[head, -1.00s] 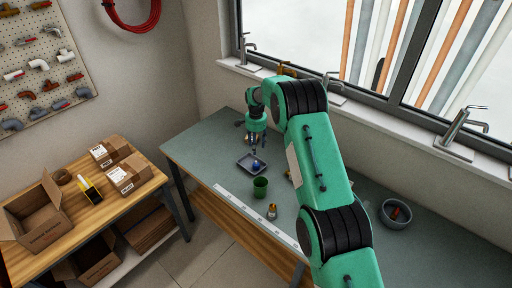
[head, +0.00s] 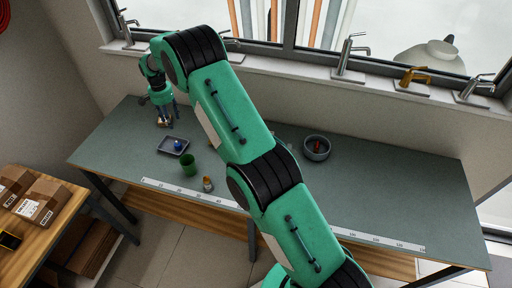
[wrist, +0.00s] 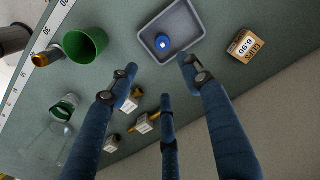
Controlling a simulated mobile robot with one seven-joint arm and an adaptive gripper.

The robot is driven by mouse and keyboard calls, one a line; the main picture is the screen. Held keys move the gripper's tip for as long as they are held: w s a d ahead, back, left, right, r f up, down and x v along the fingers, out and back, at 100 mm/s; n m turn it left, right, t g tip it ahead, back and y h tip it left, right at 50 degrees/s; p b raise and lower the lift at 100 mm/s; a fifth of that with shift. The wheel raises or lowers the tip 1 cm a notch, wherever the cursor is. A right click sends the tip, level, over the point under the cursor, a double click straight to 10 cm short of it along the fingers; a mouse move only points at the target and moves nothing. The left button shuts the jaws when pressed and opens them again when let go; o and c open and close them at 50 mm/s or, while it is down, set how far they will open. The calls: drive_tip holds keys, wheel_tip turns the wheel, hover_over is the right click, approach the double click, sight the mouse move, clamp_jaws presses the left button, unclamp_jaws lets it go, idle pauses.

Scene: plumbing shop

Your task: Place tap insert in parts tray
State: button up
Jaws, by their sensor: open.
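A small blue piece with a pale square top, which looks like the tap insert (wrist: 163,42), rests inside the grey parts tray (wrist: 190,50) in the wrist view. It also shows as a blue spot (head: 178,145) in the tray (head: 165,151) in the head view. It stands apart from the tray's walls. My gripper (head: 165,122) is above the back left of the bench, behind the tray. Its dark blue fingers (wrist: 160,85) are spread, with nothing held between them. One fingertip overlaps the tray's near edge in the wrist view; I cannot tell the gap.
A green cup (head: 189,165) and a small brass-and-white part (head: 207,184) stand in front of the tray. A labelled clips box (wrist: 246,44) lies beside it. Small tagged parts (wrist: 144,122) lie nearby. A grey bowl (head: 316,148) is farther right. The bench's right end is clear.

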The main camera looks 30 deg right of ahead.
drive_tip(key=s+d+r+n, duration=0.1)
drive_tip(key=s+r, duration=0.2)
drive_tip(key=r, duration=0.4)
drive_tip(key=s+d+r+t, duration=0.1)
drive_tip(key=s+r, duration=0.2)
drive_tip(key=r, duration=0.3)
drive_tip(key=s+d+r+n, duration=0.1)
drive_tip(key=s+d+r, duration=0.1)
drive_tip(key=s+r, duration=0.35)
drive_tip(key=s+d+r+n+t, duration=0.2)
drive_tip(key=s+d+r, duration=0.1)
drive_tip(key=s+r, duration=1.1)
drive_tip(key=s+d+r+n, duration=0.1)
drive_tip(key=s+d+r, duration=0.1)
drive_tip(key=s+r, duration=0.55)
drive_tip(key=s+d+f+n+t, duration=0.1)
drive_tip(key=s+f, duration=0.1)
drive_tip(key=s, duration=1.2)
drive_tip(key=s+d+f+n+t, duration=0.1)
drive_tip(key=s+d+f+n, duration=0.1)
drive_tip(key=s, duration=1.3)
drive_tip(key=shift+s+f+n, duration=0.15)
drive_tip(key=shift+f+n, duration=0.1)
drive_tip(key=shift+n, duration=0.05)
wheel_tip(320, 180, down, 14)
drive_tip(key=b, duration=1.3)
drive_tip(key=shift+r+b, duration=0.15)
drive_tip(key=shift+b, duration=0.25)
